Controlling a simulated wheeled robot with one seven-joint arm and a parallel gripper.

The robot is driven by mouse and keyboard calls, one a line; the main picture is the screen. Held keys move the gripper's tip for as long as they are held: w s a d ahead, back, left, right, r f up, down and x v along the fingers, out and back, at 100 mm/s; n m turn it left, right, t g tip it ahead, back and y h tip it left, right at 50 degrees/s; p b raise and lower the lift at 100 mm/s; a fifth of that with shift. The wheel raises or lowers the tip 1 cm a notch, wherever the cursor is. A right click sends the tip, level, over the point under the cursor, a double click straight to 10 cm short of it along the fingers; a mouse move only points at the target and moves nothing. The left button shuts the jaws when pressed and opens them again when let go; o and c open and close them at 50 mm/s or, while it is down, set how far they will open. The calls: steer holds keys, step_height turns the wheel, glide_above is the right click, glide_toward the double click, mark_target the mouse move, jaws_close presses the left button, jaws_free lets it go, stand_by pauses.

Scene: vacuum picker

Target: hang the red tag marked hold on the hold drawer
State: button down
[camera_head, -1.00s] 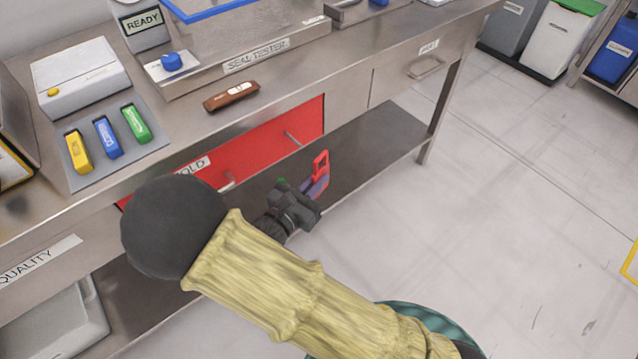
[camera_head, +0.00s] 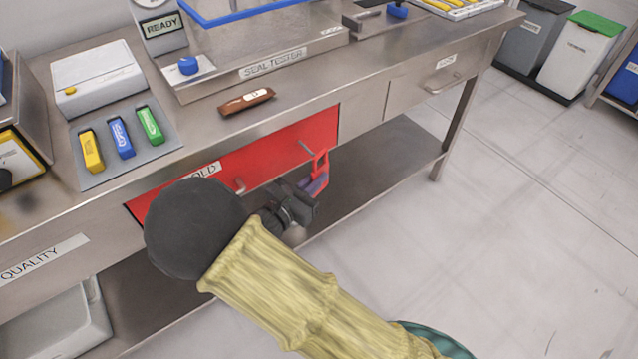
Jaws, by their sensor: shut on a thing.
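The red drawer front (camera_head: 262,150) with a partly hidden white HOLD label (camera_head: 208,170) is set in the steel bench. It has two metal handle posts, a right one (camera_head: 306,147) and a left one (camera_head: 239,187). My gripper (camera_head: 312,188) is shut on the red tag (camera_head: 321,163) in front of the drawer's right part. The tag stands up from the jaws with an opening in its upper part. Its top overlaps the right handle post in the picture. I cannot tell whether they touch. The tag's marking is not readable.
On the bench are a brown bar (camera_head: 246,101), a grey tray (camera_head: 92,175) with yellow, blue and green pieces, and the seal tester (camera_head: 275,65). A lower shelf (camera_head: 385,165) lies under the drawers. Open floor (camera_head: 530,210) is at right.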

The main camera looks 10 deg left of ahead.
steer(key=shift+w+a+f, duration=0.2)
steer(key=shift+w+a, duration=0.4)
steer(key=shift+a, duration=0.1)
steer(key=shift+w+a+f, duration=0.2)
steer(key=shift+w+a, duration=0.35)
steer(key=shift+a, duration=0.15)
steer(key=c, duration=1.5)
jaws_free()
steer(key=p+v, duration=0.3)
steer(key=v, duration=1.4)
steer(key=shift+s, duration=0.2)
steer(key=shift+w, duration=0.1)
